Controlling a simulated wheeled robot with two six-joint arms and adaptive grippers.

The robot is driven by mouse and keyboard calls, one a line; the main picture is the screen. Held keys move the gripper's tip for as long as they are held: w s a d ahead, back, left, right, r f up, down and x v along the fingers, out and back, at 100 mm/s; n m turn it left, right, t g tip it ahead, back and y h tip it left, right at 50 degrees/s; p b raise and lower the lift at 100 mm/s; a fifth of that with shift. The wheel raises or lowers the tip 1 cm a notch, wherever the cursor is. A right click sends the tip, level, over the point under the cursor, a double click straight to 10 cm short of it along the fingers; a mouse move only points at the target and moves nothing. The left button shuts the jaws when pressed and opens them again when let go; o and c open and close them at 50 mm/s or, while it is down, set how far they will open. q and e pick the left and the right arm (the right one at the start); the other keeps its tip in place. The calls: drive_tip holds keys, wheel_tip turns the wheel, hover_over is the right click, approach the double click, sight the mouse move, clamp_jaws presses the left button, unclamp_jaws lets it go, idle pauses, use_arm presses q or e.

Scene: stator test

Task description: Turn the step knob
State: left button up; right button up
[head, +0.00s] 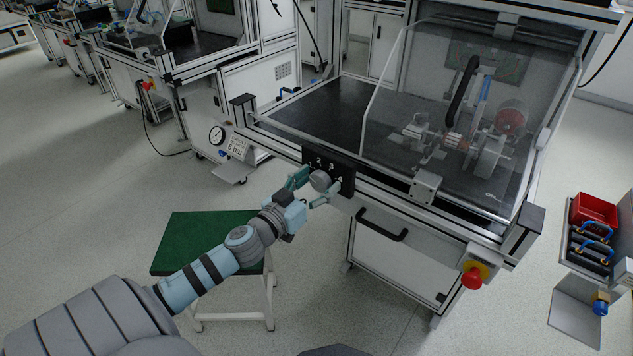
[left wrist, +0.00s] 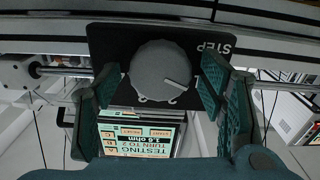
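The step knob (head: 320,181) is a round grey knob on a black plate (head: 343,166) at the front edge of the bench. In the left wrist view the knob (left wrist: 160,68) has a light pointer line toward its lower right; the plate (left wrist: 112,42) reads STEP upside down. My left gripper (head: 311,188) is open, with one teal finger on each side of the knob. In the left wrist view the fingers of my left gripper (left wrist: 155,100) look apart from the knob. They partly hide the plate's numbers. My right gripper is not in view.
A screen (left wrist: 140,135) below the knob reads TESTING, TURN TO 2, 3.6 ohm. A clear guard (head: 400,75) covers the test rig. A door handle (head: 382,225) and a red emergency button (head: 473,277) are nearby. A green-topped stool (head: 200,228) stands below my left arm.

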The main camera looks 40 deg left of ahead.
use_arm(q)
drive_tip(key=c, duration=0.9)
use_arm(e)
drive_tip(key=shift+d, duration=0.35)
use_arm(q)
drive_tip(key=shift+m, duration=0.5)
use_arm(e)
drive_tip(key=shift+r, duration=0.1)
use_arm(q)
drive_tip(key=m, duration=0.3)
drive_tip(key=shift+m, duration=0.3)
drive_tip(key=m+p, duration=0.1)
drive_tip(key=m, duration=0.3)
drive_tip(key=shift+d, duration=0.1)
drive_tip(key=shift+c, duration=0.2)
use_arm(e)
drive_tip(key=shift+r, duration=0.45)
use_arm(q)
drive_tip(key=shift+f, duration=0.1)
drive_tip(key=o, duration=1.2)
